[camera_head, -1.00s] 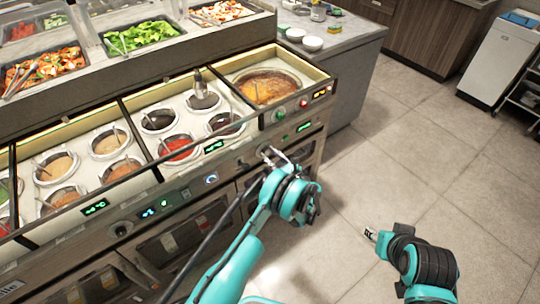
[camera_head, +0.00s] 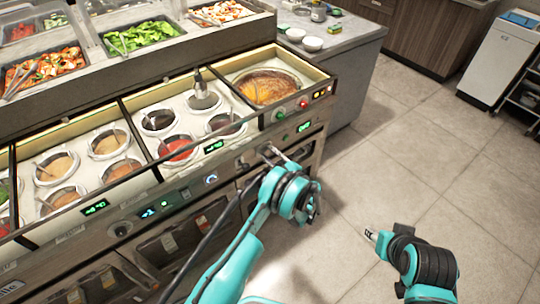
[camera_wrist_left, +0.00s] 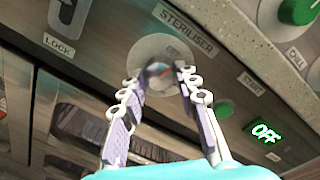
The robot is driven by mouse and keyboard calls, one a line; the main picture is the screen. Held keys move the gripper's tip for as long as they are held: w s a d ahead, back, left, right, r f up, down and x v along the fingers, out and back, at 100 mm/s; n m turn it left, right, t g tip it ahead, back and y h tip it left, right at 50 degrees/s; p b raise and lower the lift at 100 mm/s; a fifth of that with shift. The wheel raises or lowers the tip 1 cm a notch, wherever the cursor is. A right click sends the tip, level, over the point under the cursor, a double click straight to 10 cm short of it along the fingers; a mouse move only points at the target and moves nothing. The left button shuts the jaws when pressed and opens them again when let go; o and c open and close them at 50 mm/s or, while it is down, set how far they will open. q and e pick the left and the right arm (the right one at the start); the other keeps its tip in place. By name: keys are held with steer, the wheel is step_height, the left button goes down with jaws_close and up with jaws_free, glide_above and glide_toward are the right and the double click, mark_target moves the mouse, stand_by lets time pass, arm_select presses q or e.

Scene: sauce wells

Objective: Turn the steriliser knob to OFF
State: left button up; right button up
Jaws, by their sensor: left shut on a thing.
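The steriliser knob (camera_wrist_left: 160,70) sits on a pale round plate under the STERILISER label (camera_wrist_left: 187,28) in the left wrist view. A small red mark shows on it. My left gripper (camera_wrist_left: 160,72) is shut on the knob, one finger on each side, hiding part of it. A green display (camera_wrist_left: 266,132) to the lower right reads OFF. In the head view my left gripper (camera_head: 268,152) is at the counter's front panel, below the orange soup well. My right gripper (camera_head: 370,234) hangs over the floor, away from the counter; its jaw opening is too small to judge.
A LOCK handle (camera_wrist_left: 68,15) is left of the knob, and a green START button (camera_wrist_left: 224,108) is to its lower right. A green knob (camera_wrist_left: 298,10) is higher up at right. The sauce-well counter (camera_head: 150,185) fills the left. Floor (camera_head: 430,140) at right is clear.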

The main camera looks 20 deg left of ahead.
arm_select(q)
steer(key=shift+n, duration=0.9)
steer(key=o, duration=1.2)
steer(key=shift+c, duration=0.2)
steer(key=v, duration=1.2)
steer(key=shift+r, duration=0.1)
